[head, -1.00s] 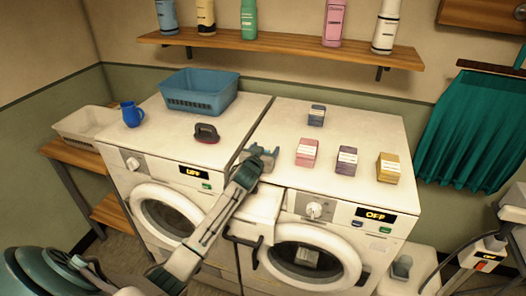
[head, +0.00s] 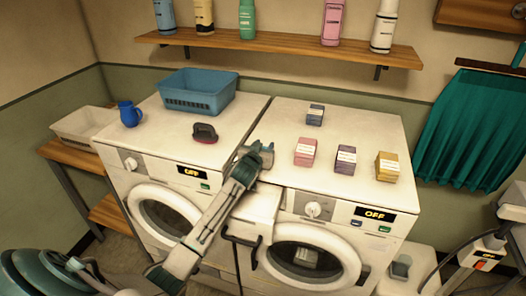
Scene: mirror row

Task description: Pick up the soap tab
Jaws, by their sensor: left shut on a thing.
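My left gripper (head: 264,150) reaches in over the front left of the right washer's top. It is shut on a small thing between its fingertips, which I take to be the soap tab. The fingers hide most of it, so its shape and whether it still touches the washer top cannot be told. My right gripper is not in view.
Several small boxes stand on the right washer (head: 370,135): blue (head: 315,115), pink (head: 305,152), purple (head: 345,160) and yellow (head: 387,167). A blue basket (head: 198,95), a brush (head: 205,133) and a blue mug (head: 130,114) stand to the left. A white drawer (head: 252,215) sticks out under my arm.

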